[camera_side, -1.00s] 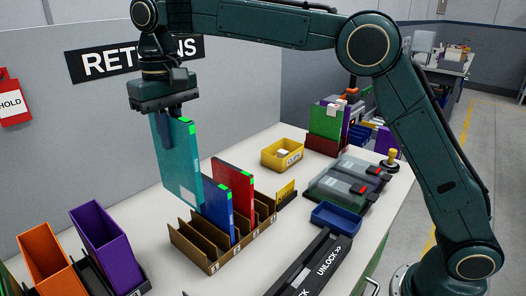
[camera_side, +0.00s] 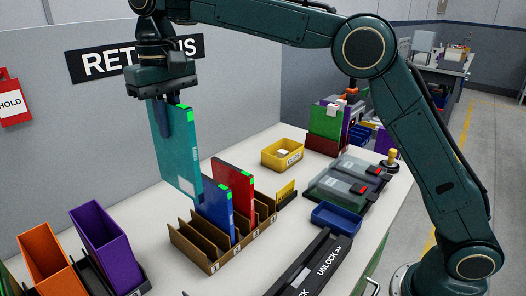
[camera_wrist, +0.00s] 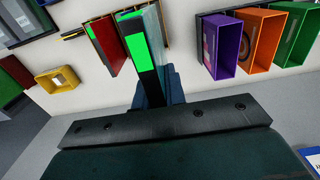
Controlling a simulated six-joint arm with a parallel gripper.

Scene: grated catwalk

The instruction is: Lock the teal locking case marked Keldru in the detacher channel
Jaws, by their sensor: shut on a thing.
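My gripper (camera_side: 167,108) is shut on the teal case (camera_side: 176,150) and holds it upright above the slotted brown rack (camera_side: 188,256). In the side view the case has a bright green patch at its top edge. In the wrist view the case (camera_wrist: 141,50) shows its green-marked edge between the fingers. Its name marking cannot be read. The detacher channel (camera_side: 318,262), a dark track lettered "UNLOCK", lies at the front of the table, partly cut off by the frame. The case is well apart from it.
A blue case (camera_side: 217,210) and a red case (camera_side: 235,184) stand in the rack. Purple (camera_side: 106,248) and orange (camera_side: 50,262) bins are at left. A yellow bin (camera_side: 283,155), a blue tray (camera_side: 336,216) and clear-lidded boxes (camera_side: 345,183) occupy the right side.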

